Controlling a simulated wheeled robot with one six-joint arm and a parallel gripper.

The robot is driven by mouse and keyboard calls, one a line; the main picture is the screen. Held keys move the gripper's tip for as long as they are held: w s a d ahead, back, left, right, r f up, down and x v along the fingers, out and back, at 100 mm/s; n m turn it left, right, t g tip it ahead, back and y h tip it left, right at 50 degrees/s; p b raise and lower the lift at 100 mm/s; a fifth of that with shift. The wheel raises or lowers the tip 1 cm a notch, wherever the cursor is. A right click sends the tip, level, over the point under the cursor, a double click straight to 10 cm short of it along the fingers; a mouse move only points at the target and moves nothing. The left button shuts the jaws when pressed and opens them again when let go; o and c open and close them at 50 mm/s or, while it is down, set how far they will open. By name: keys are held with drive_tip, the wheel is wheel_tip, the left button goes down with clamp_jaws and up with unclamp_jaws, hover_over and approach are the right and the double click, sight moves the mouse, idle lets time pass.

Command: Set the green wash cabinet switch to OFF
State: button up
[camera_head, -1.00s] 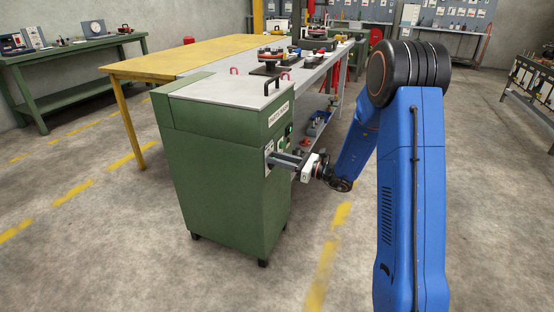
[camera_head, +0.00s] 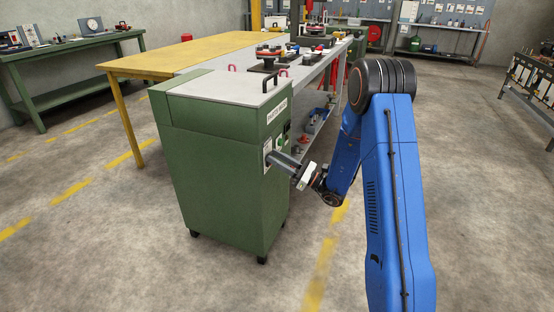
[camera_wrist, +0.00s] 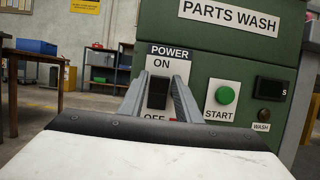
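The green wash cabinet (camera_head: 215,160) stands left of my arm, with its labelled front turned right. In the wrist view the cabinet (camera_wrist: 215,55) carries a "PARTS WASH" sign and a white POWER plate (camera_wrist: 160,62). A black switch (camera_wrist: 157,92) sits on that plate, between ON above and a partly hidden OFF below. My gripper (camera_wrist: 159,78) is open, one grey finger on each side of the switch in the picture. I cannot tell whether the fingers touch it or which way it is set. In the head view my gripper (camera_head: 271,157) reaches the cabinet front and hides the switch.
A green START button (camera_wrist: 225,95) and a dark display (camera_wrist: 270,88) are right of the power plate. A long workbench (camera_head: 318,65) with a yellow-topped table (camera_head: 185,55) stands behind the cabinet. Open floor lies in front and to the left.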

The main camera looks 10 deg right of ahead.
drive_tip(key=shift+o, duration=0.9)
drive_tip(key=v, duration=1.7)
drive_tip(key=shift+d, duration=0.2)
drive_tip(key=shift+s+f, duration=0.1)
